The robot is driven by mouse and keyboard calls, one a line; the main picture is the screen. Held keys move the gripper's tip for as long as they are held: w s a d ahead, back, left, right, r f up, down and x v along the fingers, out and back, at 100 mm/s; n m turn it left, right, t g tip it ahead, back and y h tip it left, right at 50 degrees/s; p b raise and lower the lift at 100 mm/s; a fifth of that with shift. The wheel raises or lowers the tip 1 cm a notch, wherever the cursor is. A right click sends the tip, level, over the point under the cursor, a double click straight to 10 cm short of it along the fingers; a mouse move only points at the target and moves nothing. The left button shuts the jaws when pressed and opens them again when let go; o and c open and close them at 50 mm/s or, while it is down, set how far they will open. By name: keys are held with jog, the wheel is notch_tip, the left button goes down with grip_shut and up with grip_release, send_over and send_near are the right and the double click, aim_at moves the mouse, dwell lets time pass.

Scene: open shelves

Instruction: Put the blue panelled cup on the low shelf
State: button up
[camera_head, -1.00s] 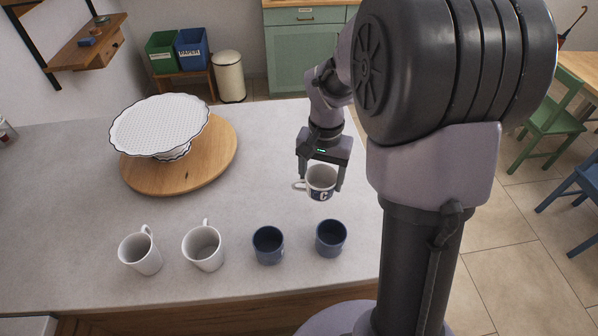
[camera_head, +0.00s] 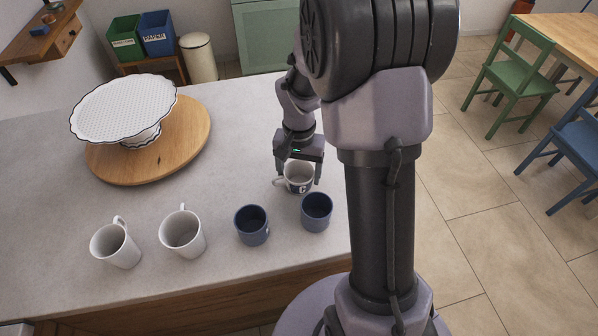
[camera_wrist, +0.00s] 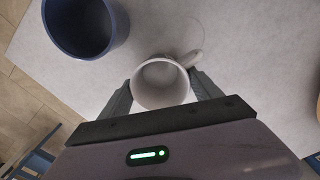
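A white mug with a dark blue panel and a light letter C (camera_head: 298,178) is upright between the fingers of my gripper (camera_head: 298,176). The fingers flank it, one on the handle side, and the gripper looks shut on it. The wrist view shows its empty inside (camera_wrist: 160,84) between my fingertips (camera_wrist: 163,88). The gap below the mug is hard to judge. No shelf clearly identifiable as the low one is in view.
The grey counter (camera_head: 220,130) also bears two white mugs (camera_head: 116,247) (camera_head: 183,233) and a white stand (camera_head: 120,105) on a round wooden board (camera_head: 185,145). A wooden wall shelf (camera_head: 30,40) is at upper left. Green (camera_head: 510,80) and blue chairs (camera_head: 575,150) stand right.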

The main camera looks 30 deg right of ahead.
jog(key=shift+o, duration=1.1)
